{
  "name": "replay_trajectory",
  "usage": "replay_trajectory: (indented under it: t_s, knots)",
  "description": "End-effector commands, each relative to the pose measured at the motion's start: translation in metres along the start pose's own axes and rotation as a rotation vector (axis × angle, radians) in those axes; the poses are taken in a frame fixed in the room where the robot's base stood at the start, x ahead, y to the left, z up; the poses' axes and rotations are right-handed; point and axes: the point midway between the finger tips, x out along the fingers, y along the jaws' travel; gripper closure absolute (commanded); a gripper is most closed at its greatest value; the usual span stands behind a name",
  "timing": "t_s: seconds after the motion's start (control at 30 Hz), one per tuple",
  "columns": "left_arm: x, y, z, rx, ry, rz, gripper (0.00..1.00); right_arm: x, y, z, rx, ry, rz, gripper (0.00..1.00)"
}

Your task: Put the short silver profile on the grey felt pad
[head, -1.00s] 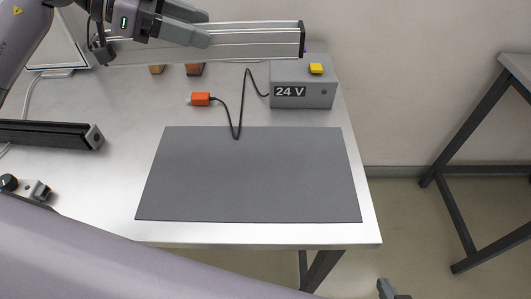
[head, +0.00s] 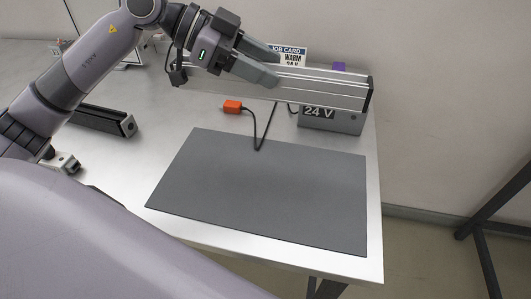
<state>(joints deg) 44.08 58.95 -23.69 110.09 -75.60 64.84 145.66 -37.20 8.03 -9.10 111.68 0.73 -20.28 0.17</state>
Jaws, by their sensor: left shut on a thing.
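The silver profile (head: 320,88) is a ribbed bar with a dark end cap at its right end. My left gripper (head: 262,70) is shut on it and holds it roughly level, above the back of the table. The grey felt pad (head: 270,187) lies flat and bare on the table, nearer to me than the profile. The profile is apart from the pad. The gripper hides part of the profile's left half. My right gripper is not in view.
A grey 24 V box (head: 332,121) stands behind the pad, partly hidden by the profile. An orange connector (head: 232,107) on a black cable lies by the pad's back edge. A black profile (head: 105,120) lies at left. A job card (head: 288,54) stands at the back.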

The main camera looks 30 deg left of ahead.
Motion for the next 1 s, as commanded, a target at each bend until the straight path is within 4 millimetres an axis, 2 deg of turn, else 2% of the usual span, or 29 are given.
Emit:
replay_trajectory:
  t_s: [0.03, 0.4, 0.53, 0.73, 1.0]
  knots:
    - [0.007, 0.002, 0.013, -0.005, 0.0, 0.002, 1.0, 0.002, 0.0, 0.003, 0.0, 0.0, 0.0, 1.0]
    - [0.05, 0.01, 0.089, -0.003, 0.002, 0.001, 1.0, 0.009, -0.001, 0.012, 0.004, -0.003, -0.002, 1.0]
    - [0.058, 0.011, 0.104, -0.001, 0.003, -0.001, 1.0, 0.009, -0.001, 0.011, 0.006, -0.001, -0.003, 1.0]
    - [0.064, 0.012, 0.115, -0.001, 0.003, 0.0, 1.0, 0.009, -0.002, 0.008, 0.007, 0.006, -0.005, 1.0]
    - [0.081, 0.015, 0.146, -0.001, 0.003, -0.001, 1.0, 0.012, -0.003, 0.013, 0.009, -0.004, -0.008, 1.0]
